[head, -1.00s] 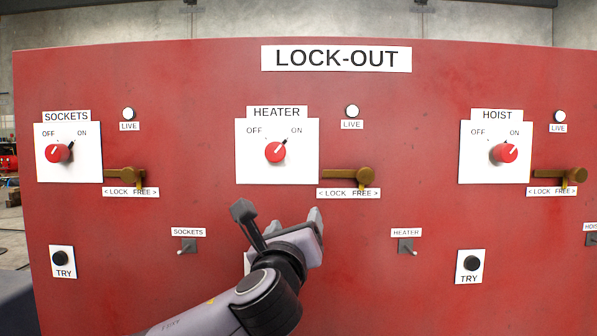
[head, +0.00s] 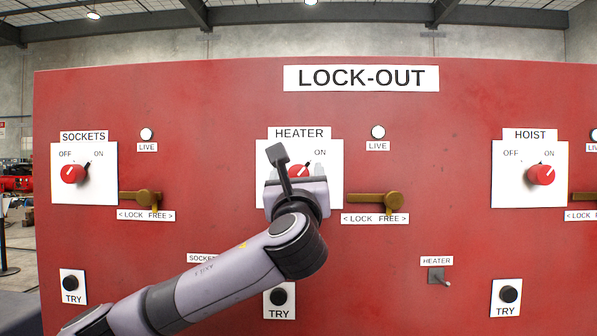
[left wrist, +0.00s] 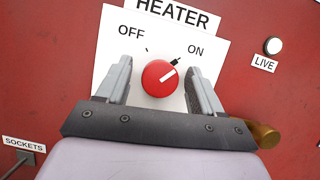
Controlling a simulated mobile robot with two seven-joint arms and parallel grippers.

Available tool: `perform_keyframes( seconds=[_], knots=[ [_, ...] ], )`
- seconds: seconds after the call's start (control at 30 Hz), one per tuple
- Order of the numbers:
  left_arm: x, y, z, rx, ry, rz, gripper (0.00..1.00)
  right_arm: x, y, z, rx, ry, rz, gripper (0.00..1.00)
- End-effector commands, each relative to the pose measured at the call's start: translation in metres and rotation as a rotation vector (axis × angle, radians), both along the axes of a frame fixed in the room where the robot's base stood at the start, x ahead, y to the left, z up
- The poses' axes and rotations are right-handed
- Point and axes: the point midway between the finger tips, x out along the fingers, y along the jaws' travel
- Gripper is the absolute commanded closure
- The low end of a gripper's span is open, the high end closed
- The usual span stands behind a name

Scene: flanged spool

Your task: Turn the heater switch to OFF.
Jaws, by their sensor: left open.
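The heater switch (head: 298,171) is a red round knob with a white mark on a white plate (head: 334,190). In the left wrist view the knob (left wrist: 160,79) shows whole, its mark pointing up and right toward ON. My left gripper (head: 298,172) is in front of the heater plate, partly covering the knob and the OFF label in the head view. In the left wrist view its open fingers (left wrist: 160,82) stand on either side of the knob, with gaps on both sides. My right gripper is not in view.
A brass lock lever (head: 375,199) sits to the right below the heater plate. The sockets knob (head: 73,174) and hoist knob (head: 541,174) are on their own plates. A white live lamp (head: 378,132) is above right. A toggle (head: 437,276) and TRY buttons (head: 278,296) sit lower.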

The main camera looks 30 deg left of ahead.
Motion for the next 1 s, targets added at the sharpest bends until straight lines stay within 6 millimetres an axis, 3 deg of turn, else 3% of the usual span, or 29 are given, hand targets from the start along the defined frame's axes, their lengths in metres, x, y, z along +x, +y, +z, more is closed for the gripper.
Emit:
perform_keyframes(
  seconds=[0.4,0.43,0.6,1.0],
  knots=[
    [0.0080,0.0050,0.0038,-0.001,-0.001,-0.002,0.33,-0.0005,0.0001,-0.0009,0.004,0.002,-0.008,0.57],
    [0.0080,0.0050,0.0038,-0.001,-0.001,-0.002,0.37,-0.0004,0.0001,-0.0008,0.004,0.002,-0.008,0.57],
    [0.0078,0.0050,0.0038,-0.001,-0.001,-0.002,0.87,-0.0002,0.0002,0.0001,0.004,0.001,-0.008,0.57],
    [0.0077,0.0050,0.0042,-0.022,-0.015,-0.002,0.88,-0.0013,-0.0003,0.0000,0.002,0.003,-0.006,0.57]
  ],
)
